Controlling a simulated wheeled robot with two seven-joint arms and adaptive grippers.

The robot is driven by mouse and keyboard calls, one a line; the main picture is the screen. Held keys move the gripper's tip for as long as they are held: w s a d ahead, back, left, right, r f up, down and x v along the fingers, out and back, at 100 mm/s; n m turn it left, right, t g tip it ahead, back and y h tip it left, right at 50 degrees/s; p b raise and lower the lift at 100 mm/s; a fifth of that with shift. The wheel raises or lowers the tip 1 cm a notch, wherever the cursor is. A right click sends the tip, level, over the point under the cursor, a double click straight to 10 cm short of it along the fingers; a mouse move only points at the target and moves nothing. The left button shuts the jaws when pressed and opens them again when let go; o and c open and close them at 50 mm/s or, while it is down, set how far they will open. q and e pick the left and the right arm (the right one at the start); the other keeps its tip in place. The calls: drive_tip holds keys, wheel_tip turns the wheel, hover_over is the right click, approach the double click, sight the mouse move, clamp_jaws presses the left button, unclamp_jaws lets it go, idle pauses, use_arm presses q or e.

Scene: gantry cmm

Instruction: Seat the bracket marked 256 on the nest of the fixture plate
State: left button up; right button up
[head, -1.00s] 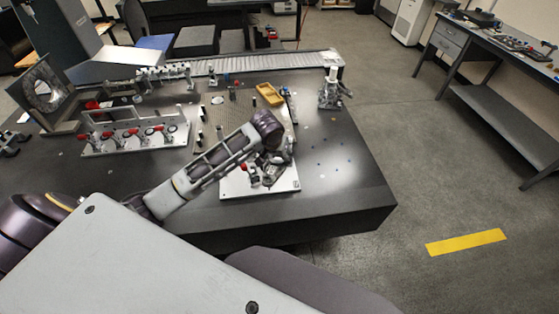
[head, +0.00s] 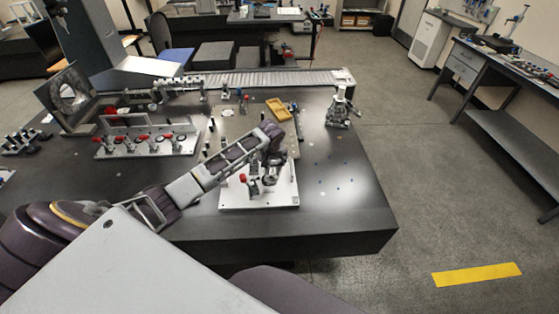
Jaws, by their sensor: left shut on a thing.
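The white fixture plate (head: 232,198) lies near the front edge of the dark granite table, with a red-knobbed clamp (head: 243,178) at its left. My left arm reaches in from the left. My left gripper (head: 270,172) points down over the plate's right half and is shut on a small dark part, which I take to be the bracket. Gripper and clamp parts overlap there, so the part's outline, the number 256 and the nest cannot be made out. I cannot tell whether the part touches the plate. My right gripper is not in view.
A long white fixture (head: 150,148) with several red-knobbed clamps stands at the left. Behind the plate are a yellow tray (head: 278,109) and a board with several pegs. A metal device (head: 342,108) stands at the back right corner. The table's right front is mostly clear.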

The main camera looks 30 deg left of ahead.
use_arm(q)
drive_tip(key=w+a+f+n, duration=0.1)
drive_tip(key=a+f, duration=0.3)
drive_tip(key=shift+f+b, duration=0.25)
drive_tip(key=shift+b, duration=0.15)
drive_tip(key=shift+d+f, duration=0.1)
drive_tip(key=shift+f+b, duration=0.15)
drive_tip(key=shift+b, duration=0.15)
